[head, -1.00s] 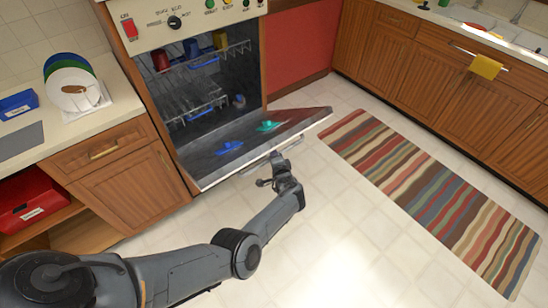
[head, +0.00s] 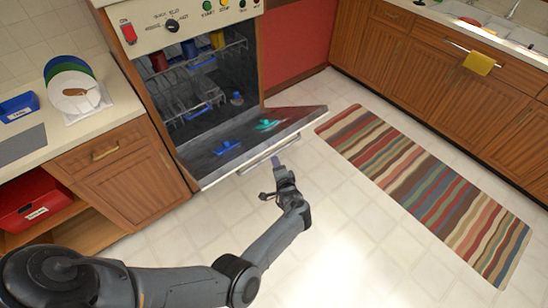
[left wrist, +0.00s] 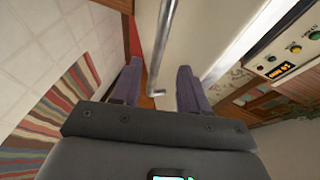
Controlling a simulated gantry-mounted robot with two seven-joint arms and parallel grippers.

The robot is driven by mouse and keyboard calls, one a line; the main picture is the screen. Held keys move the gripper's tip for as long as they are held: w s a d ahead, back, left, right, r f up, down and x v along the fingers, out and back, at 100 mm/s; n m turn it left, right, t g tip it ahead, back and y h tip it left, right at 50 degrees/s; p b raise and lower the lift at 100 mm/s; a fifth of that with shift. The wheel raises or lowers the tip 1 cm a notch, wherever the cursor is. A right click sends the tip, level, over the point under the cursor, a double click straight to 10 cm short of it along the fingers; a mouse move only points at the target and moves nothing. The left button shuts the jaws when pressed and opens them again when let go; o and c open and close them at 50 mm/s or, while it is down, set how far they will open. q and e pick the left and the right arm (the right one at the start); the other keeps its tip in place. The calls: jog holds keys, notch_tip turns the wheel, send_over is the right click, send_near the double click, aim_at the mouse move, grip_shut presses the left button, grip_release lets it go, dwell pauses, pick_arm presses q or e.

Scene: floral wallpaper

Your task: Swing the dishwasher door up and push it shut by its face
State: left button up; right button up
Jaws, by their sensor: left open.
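The dishwasher (head: 170,25) stands at the upper left with its door (head: 290,120) lowered, inner side up and slightly tilted. A blue item (head: 227,146) and a teal item (head: 267,125) lie on the door's inner side. A bar handle (head: 265,158) runs along the door's outer edge. My left gripper (head: 273,180) is just in front of the handle, open and empty in the head view. In the left wrist view the open fingers (left wrist: 158,88) point toward the pale door face, with a metal bar (left wrist: 163,45) showing between them; contact cannot be told. My right gripper is out of view.
Racks (head: 195,90) with cups are inside the dishwasher. A striped rug (head: 430,185) lies on the floor to the right. A wooden cabinet (head: 125,190) with a counter stands left of the dishwasher. The tiled floor around my left arm is clear.

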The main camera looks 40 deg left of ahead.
pick_arm(q)
jog(key=shift+v, duration=1.1)
